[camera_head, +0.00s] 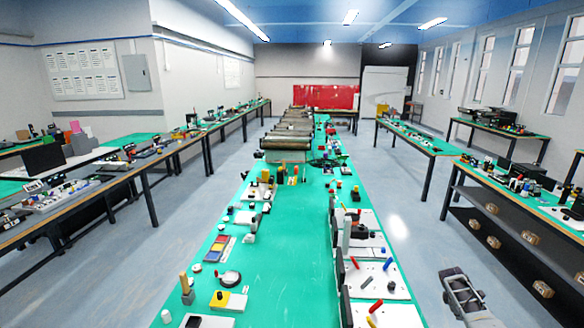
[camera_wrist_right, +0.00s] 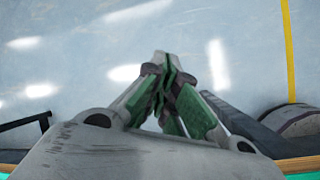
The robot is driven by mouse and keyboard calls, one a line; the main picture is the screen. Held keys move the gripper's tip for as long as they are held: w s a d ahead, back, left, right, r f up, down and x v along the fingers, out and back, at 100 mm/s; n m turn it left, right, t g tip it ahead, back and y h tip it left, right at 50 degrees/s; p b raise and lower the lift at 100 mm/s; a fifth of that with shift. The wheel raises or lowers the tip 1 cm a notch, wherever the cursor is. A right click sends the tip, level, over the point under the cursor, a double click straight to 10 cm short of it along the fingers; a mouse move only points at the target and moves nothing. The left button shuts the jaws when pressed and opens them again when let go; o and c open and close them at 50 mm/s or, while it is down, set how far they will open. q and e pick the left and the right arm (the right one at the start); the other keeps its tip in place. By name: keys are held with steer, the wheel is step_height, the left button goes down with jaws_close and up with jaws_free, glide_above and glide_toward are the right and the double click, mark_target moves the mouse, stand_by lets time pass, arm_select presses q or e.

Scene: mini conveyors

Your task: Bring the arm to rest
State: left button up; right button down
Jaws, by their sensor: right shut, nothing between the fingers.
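My right gripper (camera_head: 455,273) is at the lower right in the head view, out over the floor to the right of the long green table (camera_head: 285,250). It also shows in the right wrist view (camera_wrist_right: 168,62), where its green-padded fingers come together with nothing between them. It touches nothing that I can see. My left gripper is not in view.
The green table carries several small devices and blocks, and rollers (camera_head: 288,142) at its far end. A workbench (camera_head: 520,205) with a dark lower shelf stands at the right. Blue-grey floor (camera_head: 400,225) lies open between them. More benches run along the left.

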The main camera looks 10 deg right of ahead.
steer(key=s+f+m+t+h, duration=0.1)
steer(key=s+f+m+h, duration=0.1)
steer(key=s+f, duration=1.65)
steer(key=s+a+f+m+y, duration=0.1)
steer(key=s+a+f, duration=0.15)
steer(key=s, duration=0.45)
steer(key=s+a+f+m+t, duration=0.15)
steer(key=s+f, duration=0.25)
steer(key=s, duration=0.4)
steer(key=s+a+f+y, duration=0.1)
steer(key=s+a+f, duration=0.2)
steer(key=s, duration=0.4)
steer(key=s+a+f+y+b, duration=0.1)
steer(key=a+f, duration=0.4)
steer(key=a, duration=1)
steer(key=s+a+f+m+y+b, duration=0.1)
steer(key=a+f, duration=0.4)
steer(key=a, duration=0.9)
steer(key=s+a+f+m+y+b, duration=0.1)
steer(key=a+f, duration=0.4)
steer(key=a, duration=1)
steer(key=y+b, duration=0.1)
steer(key=y, duration=0.1)
steer(key=shift+s+a+f+g+y, duration=0.15)
steer(key=shift+s+a+g+y, duration=0.05)
steer(key=shift+a+g+y, duration=0.15)
steer(key=shift+d, duration=0.15)
